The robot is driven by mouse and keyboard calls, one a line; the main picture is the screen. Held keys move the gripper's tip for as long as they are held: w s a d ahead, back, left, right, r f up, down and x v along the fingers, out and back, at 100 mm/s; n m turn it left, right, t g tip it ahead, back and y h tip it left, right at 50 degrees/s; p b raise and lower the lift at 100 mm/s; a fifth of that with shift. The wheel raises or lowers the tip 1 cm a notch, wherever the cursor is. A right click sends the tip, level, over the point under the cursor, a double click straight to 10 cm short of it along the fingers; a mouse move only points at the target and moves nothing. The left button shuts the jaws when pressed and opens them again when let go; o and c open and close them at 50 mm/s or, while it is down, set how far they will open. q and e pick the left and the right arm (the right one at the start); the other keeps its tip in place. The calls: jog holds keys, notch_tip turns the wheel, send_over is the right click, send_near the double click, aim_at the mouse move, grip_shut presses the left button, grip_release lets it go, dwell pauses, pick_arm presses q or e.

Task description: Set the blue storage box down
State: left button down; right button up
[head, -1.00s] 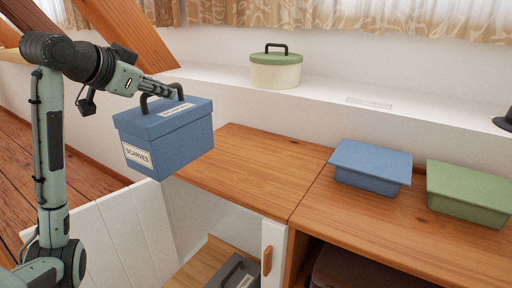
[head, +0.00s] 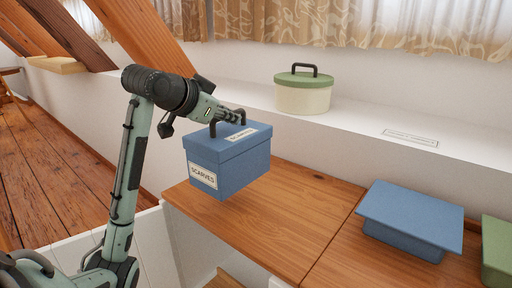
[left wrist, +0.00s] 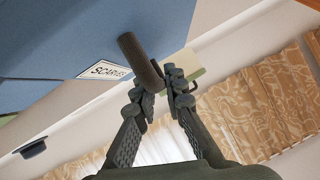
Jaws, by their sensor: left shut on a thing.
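The blue storage box (head: 238,165) has a lid, a dark handle and labels reading SCARVES. It hangs from my left gripper (head: 236,117), which is shut on its handle. In the head view the box is over the left part of the wooden top (head: 290,205) and looks raised above it. The left wrist view shows the fingers (left wrist: 162,100) at the dark handle (left wrist: 140,62), with the blue box (left wrist: 60,35) beside them. My right gripper is not in view.
A second blue box (head: 410,218) and a green box (head: 497,250) stand on the wooden top at right. A cream round box with a green lid (head: 303,92) stands on the white ledge (head: 370,122) behind. The wooden top between the hanging box and the second blue box is clear.

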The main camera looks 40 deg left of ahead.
aim_at(254, 129)
pick_arm(q)
jog(key=w+d+f, duration=0.1)
jog(key=w+d, duration=0.1)
jog(key=w+d+f, duration=0.2)
jog(key=shift+f, duration=0.1)
jog(key=shift+w+f, duration=0.1)
jog(key=shift+w, duration=0.1)
jog(key=shift+d+f, duration=0.15)
jog(key=shift+f, duration=0.25)
notch_tip(254, 129, down, 2)
jog(key=shift+f, duration=0.75)
jog(key=c, duration=1.6)
grip_release()
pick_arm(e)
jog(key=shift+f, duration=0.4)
